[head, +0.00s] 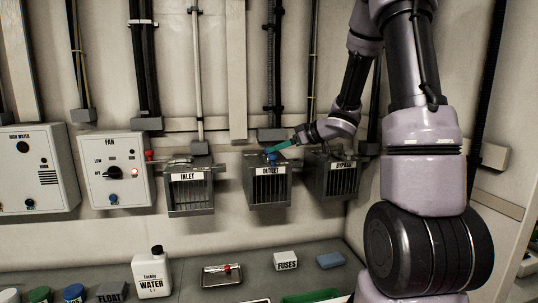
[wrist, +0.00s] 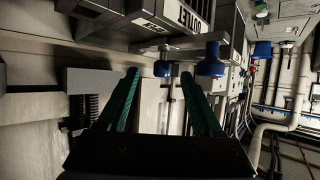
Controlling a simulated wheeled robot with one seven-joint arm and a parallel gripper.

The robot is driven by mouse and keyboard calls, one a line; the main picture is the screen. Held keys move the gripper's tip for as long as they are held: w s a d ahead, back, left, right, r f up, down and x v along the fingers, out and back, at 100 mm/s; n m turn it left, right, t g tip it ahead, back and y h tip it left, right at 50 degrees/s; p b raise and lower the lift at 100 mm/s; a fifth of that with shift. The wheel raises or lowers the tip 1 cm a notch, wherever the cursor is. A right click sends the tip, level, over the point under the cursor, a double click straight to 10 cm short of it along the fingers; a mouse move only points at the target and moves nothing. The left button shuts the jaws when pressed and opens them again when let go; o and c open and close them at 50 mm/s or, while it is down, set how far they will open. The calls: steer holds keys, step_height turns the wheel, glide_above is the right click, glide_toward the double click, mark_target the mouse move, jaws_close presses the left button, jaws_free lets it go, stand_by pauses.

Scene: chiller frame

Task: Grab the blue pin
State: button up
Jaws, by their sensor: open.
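A blue pin (head: 272,156) shows at the top of the grey OUTLET box (head: 268,186) in the head view, just below my gripper's green fingers (head: 284,145). I cannot tell which of these blue parts is the one in the head view. Nothing is held.
The INLET box (head: 190,190) hangs to the left and the BYPASS box (head: 338,175) to the right, partly behind my arm. A FAN panel (head: 116,172) is farther left. Below, a shelf holds a WATER bottle (head: 152,273), a small tray (head: 222,276) and a FUSES box (head: 286,261).

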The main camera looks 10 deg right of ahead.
steer(key=x, duration=0.5)
steer(key=shift+s+a+r, duration=0.1)
steer(key=shift+r, duration=0.1)
jaws_close()
